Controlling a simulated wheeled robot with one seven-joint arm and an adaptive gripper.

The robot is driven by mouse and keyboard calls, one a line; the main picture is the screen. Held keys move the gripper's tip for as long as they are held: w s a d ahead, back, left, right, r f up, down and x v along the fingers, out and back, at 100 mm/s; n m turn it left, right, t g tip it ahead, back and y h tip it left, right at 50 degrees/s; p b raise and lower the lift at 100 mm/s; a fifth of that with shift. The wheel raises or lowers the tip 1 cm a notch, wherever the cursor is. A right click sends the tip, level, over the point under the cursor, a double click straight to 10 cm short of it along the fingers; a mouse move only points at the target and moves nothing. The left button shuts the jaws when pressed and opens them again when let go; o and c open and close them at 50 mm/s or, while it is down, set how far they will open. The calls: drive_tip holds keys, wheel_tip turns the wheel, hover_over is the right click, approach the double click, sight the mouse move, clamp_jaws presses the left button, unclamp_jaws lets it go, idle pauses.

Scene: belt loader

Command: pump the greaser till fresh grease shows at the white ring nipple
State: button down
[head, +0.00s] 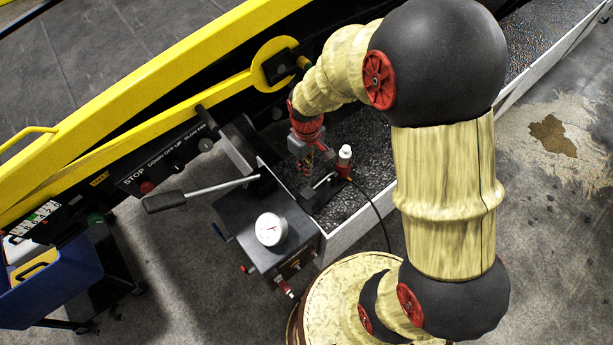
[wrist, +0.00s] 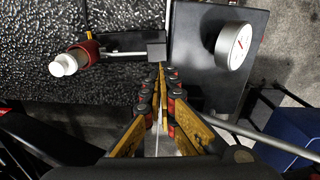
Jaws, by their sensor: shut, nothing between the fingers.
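The greaser appears to be the dark box (head: 240,215) with a round white gauge (head: 270,229) on top. Its long grey lever (head: 215,187) has a dark grip (head: 163,202) reaching out to the left. My gripper (head: 306,168) is shut and empty, pointing down beside the box's right end, apart from the lever grip. In the wrist view its fingertips (wrist: 161,70) meet near a small grey block (wrist: 156,49); contact is unclear. Short fittings with red parts (head: 284,287) stick out of the box's front. I cannot tell which nipple has a white ring, and no fresh grease is discernible.
A red holder with a white-capped piece (head: 344,158) stands right of my gripper, a black hose (head: 380,222) running from it. Yellow loader rails (head: 150,82) and a control panel with a red stop button (head: 147,187) lie behind. A blue bin (head: 60,280) sits left.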

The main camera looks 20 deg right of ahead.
sight(304, 196)
wheel_tip(304, 196, down, 13)
drive_tip(key=shift+r+b, duration=0.1)
drive_tip(key=shift+b, duration=0.3)
drive_tip(key=f+b, duration=0.1)
drive_tip(key=f, duration=0.1)
drive_tip(key=f+b, duration=0.1)
drive_tip(key=f, duration=0.1)
drive_tip(key=a+f+b, duration=0.1)
drive_tip(key=f, duration=0.1)
drive_tip(key=shift+s+f+b, duration=0.15)
drive_tip(key=shift+s+b, duration=0.15)
drive_tip(key=shift+b, duration=0.05)
drive_tip(key=shift+s, duration=0.1)
drive_tip(key=shift+a+r+p, duration=0.15)
drive_tip(key=shift+r+p, duration=0.35)
drive_tip(key=shift+r, duration=0.05)
drive_tip(key=s+a+r+p, duration=0.1)
drive_tip(key=a+r, duration=0.3)
drive_tip(key=r, duration=0.8)
drive_tip(key=shift+s+r+p, duration=0.25)
drive_tip(key=shift+s+p, duration=0.05)
drive_tip(key=shift+p, duration=0.45)
drive_tip(key=shift+a, duration=0.1)
